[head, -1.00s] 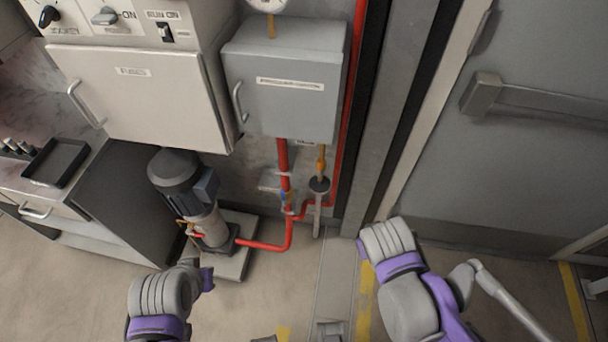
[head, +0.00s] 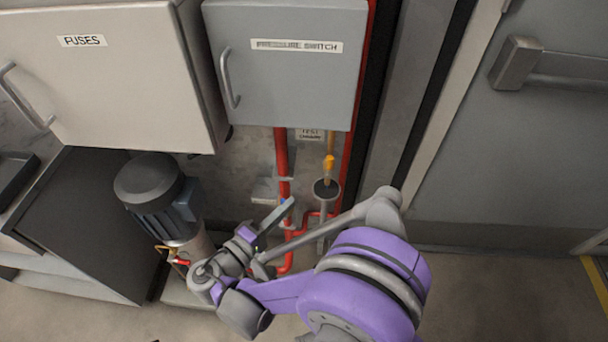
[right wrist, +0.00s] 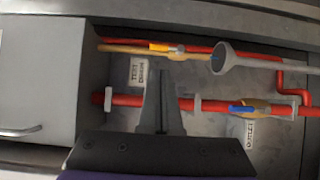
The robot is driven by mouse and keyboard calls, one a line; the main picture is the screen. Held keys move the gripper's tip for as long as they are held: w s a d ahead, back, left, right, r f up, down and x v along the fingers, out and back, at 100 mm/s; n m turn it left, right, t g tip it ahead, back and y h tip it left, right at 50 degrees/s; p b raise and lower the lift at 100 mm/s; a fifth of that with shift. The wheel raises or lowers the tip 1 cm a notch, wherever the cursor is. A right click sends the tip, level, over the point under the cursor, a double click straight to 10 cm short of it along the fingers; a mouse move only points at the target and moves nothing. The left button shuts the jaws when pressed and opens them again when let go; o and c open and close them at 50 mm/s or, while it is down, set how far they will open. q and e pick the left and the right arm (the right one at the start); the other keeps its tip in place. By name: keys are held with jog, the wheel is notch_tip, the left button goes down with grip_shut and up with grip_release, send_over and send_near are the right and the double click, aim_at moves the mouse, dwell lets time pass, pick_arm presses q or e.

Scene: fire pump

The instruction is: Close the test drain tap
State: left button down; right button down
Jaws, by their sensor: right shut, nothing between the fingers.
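The test drain tap shows as a yellow-orange handle (head: 328,162) on a thin brass pipe below the pressure switch box. In the right wrist view the handle (right wrist: 166,47) lies roughly along the pipe, beside the TEST DRAIN label (right wrist: 140,72). Below the tap in the head view is a grey open-topped funnel (head: 325,188). My right gripper (head: 287,206) is shut and empty, lower and left of the tap in the head view. In the right wrist view its fingers (right wrist: 161,80) are together in front of the thick red pipe, apart from the handle. My left gripper is out of view.
The thick red pipe (head: 282,155) carries a blue-handled valve (right wrist: 242,109) by the OUTLET label (right wrist: 248,134). The pressure switch box (head: 285,85) overhangs the tap. A pump motor (head: 155,195) stands left, and a grey door (head: 500,160) is right.

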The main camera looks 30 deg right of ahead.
aim_at(329, 164)
jog(key=shift+a, duration=0.25)
jog(key=shift+d, duration=0.1)
jog(key=b+x, duration=0.2)
jog(key=x, duration=1.2)
jog(key=shift+r, duration=0.15)
jog(key=shift+s+d+m+p, duration=0.1)
jog(key=shift+m+p, duration=0.2)
jog(key=shift+p, duration=0.15)
